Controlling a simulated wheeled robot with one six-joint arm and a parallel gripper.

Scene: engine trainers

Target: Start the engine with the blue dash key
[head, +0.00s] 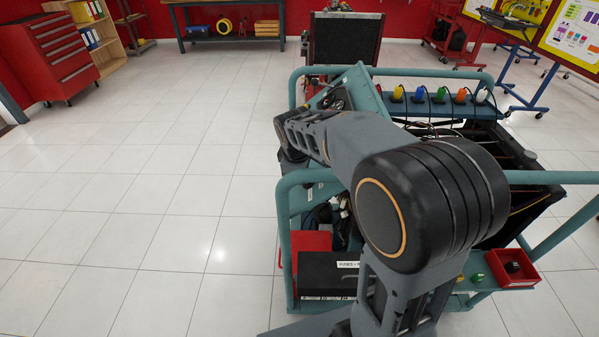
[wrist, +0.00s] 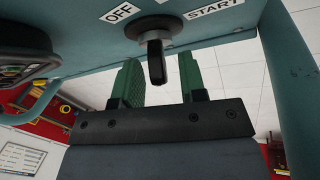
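In the wrist view a dark key (wrist: 156,62) sticks out of a round black ignition switch (wrist: 152,25) on the teal dash panel (wrist: 85,62). Its visible grip looks black, not blue. An OFF label (wrist: 122,11) is left of the switch and a START label (wrist: 213,6) is right of it. My gripper (wrist: 160,72) is open, with one green finger on each side of the key. Gaps show between the key and both fingers; I cannot tell how deep the key sits between them. In the head view, my arm hides the gripper, key and switch.
The engine trainer's teal frame (head: 284,215) surrounds the dash. Several coloured plugs with cables stand on a blue rail (head: 390,104) at right. A red tray (head: 512,268) sits at the near right. The tiled floor (head: 150,190) at left is clear.

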